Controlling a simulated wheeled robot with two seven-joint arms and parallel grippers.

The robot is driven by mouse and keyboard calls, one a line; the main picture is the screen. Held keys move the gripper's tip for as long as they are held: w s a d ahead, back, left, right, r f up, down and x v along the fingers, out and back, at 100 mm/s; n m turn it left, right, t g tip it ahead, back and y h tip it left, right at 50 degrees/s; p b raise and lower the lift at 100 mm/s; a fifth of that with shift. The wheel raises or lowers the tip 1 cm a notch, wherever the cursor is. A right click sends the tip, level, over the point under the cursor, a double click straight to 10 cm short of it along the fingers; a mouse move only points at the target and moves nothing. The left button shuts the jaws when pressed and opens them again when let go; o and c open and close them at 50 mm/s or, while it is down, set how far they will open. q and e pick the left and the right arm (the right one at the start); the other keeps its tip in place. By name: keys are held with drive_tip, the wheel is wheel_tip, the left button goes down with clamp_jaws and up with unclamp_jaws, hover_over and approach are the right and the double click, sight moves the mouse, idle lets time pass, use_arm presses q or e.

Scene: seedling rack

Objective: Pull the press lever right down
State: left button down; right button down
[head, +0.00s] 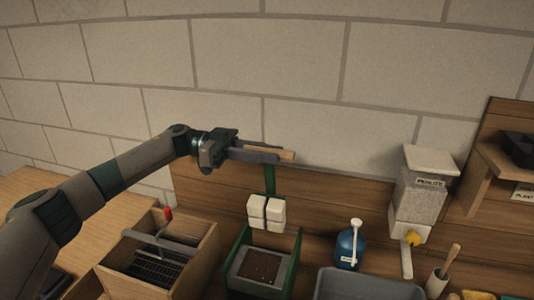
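The press has a green frame (235,247) with white press blocks (266,212) above a soil-filled tray (262,266). A green bar (270,181) rises behind the blocks towards the press lever, whose pale wooden handle (287,156) is raised high against the wall. My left gripper (262,152) is at this handle, its dark fingers pointing right along it. The handle's end sticks out past the fingertips. I cannot tell whether the fingers are shut on the handle or only beside it. My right gripper is not in view.
A wooden box (190,262) with a dark grid and a red-tipped handle stands left of the press. To the right are a blue bottle (350,246), a grey bin (368,285), a labelled hopper (418,190) and a wooden shelf (502,160).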

use_arm(q)
drive_tip(key=shift+s, duration=0.1)
drive_tip(key=s+a+f+m+b, duration=0.1)
drive_tip(key=s+f+m+b, duration=0.2)
drive_tip(key=s, duration=0.5)
drive_tip(key=s+a+f+m+b, duration=0.2)
drive_tip(key=s+f+m+b, duration=0.1)
drive_tip(key=s, duration=0.4)
wheel_tip(320, 180, down, 2)
drive_tip(key=shift+s+f+m, duration=0.25)
drive_tip(key=shift+s+m, duration=0.1)
drive_tip(key=shift+m, duration=0.25)
drive_tip(key=c, duration=1.6)
unclamp_jaws()
drive_tip(key=shift+o, duration=0.2)
drive_tip(key=shift+a, duration=0.15)
